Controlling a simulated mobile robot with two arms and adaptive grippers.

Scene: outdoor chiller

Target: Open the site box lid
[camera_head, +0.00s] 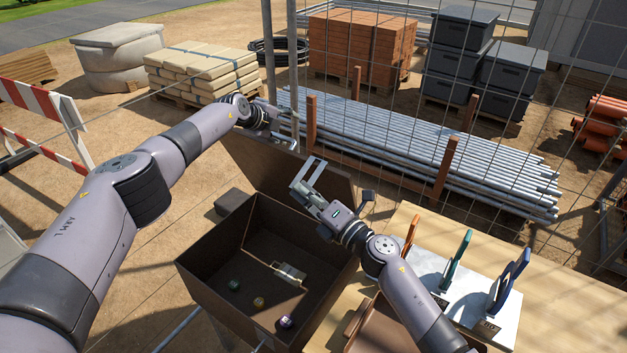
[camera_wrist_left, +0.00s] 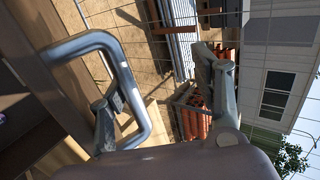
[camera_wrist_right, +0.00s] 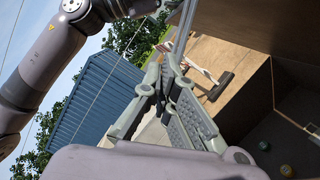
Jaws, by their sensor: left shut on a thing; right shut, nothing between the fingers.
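The brown site box (camera_head: 215,262) stands open in the lower middle of the head view. Its brown lid (camera_head: 258,162) is raised at the far side of the box. My left gripper (camera_head: 284,134) is at the lid's upper edge, shut on the grey lid handle. The bent handle bar (camera_wrist_left: 124,82) shows large in the left wrist view, beside the fingers. My right gripper (camera_head: 304,182) is shut and empty above the box opening, in front of the lid. The right wrist view shows its fingertips (camera_wrist_right: 165,62) together, with the box interior at right.
Small coloured items (camera_head: 258,302) and a pale rectangular piece (camera_head: 290,272) lie inside the box. A wooden table (camera_head: 560,305) at right holds a white board (camera_head: 470,309) with coloured-handled tools. A wire fence, pipe stack (camera_head: 430,145) and dark crates (camera_head: 460,60) lie behind.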

